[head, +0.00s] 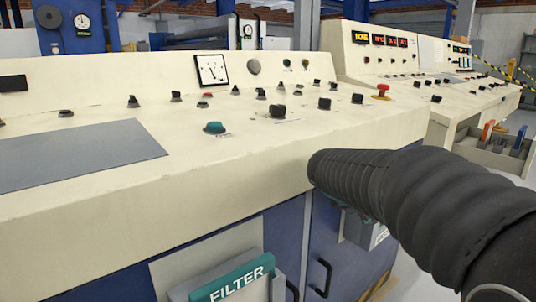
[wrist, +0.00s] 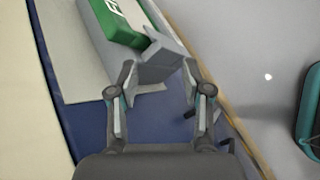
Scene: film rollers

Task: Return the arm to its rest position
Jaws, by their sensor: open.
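My gripper (wrist: 160,75) shows in the wrist view with its two fingers spread apart and nothing held between them. It is over the blue front of the cabinet, close to the green FILTER block (wrist: 122,22) and the grey bracket (wrist: 165,55) beside that block. I cannot tell whether a finger touches the bracket. In the head view my arm, in a black ribbed sleeve, reaches in from the right toward the console front. Its gripper end is mostly hidden behind the sleeve there.
The cream console (head: 240,160) carries several knobs and a red button (head: 383,91). Below it are blue doors with a dark handle (head: 320,278) and a grey box (head: 362,232). A tool tray (head: 495,155) stands at right. Open floor shows in the wrist view (wrist: 230,45).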

